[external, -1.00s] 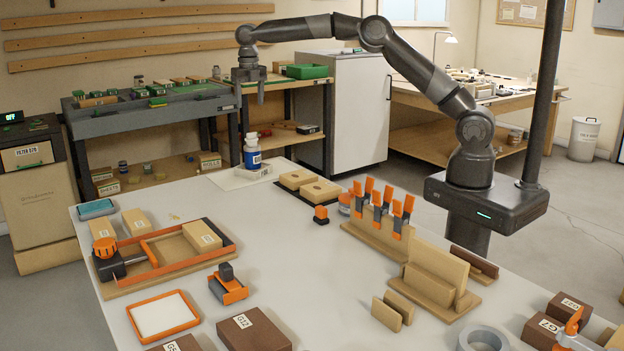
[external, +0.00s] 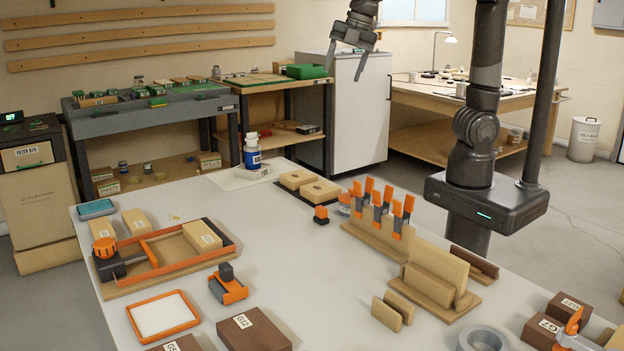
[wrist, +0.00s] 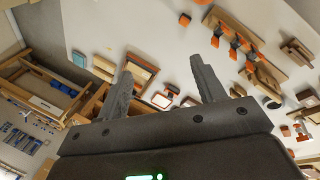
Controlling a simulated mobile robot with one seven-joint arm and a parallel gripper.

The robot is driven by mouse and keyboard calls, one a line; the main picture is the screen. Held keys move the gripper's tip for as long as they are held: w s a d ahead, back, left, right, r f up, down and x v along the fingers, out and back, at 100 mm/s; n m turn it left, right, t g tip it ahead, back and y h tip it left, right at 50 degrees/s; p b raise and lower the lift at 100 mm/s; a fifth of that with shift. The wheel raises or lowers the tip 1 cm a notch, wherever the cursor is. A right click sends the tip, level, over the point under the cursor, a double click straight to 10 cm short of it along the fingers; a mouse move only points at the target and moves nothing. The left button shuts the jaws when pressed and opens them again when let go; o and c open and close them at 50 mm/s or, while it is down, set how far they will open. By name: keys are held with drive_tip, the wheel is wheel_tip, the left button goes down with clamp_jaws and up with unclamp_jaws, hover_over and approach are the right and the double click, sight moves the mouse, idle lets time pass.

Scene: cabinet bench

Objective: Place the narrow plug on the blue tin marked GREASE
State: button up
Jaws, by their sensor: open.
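My gripper (external: 346,64) is open and empty, high above the far side of the bench, in front of the white cabinet. In the wrist view, its two fingers (wrist: 161,66) are spread with nothing between them. I cannot read GREASE on anything. A blue bottle with a white cap (external: 252,149) stands at the bench's far end; its label is too small to read. A small round container (external: 344,204) stands beside the orange clips and is partly hidden. A small orange-topped black piece (external: 321,214) stands near it. I cannot tell which thing is the narrow plug.
Two wooden blocks with holes (external: 308,185) lie on a dark mat. Orange-and-black clips (external: 382,205) stand on a wooden rack at right. An orange frame fixture (external: 165,258) lies at left. The bench's middle (external: 300,265) is clear.

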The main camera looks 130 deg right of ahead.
drive_tip(key=s+a+f+m+t+y, duration=0.1)
drive_tip(key=s+a+f+m, duration=0.2)
drive_tip(key=s+a, duration=0.3)
drive_tip(key=s+a+f+m+t+y, duration=0.1)
drive_tip(key=s+a+f+m, duration=0.3)
drive_tip(key=s, duration=0.9)
drive_tip(key=a+m+t, duration=0.1)
drive_tip(key=a, duration=0.1)
drive_tip(key=shift+a+f, duration=0.25)
drive_tip(key=shift+a, duration=0.15)
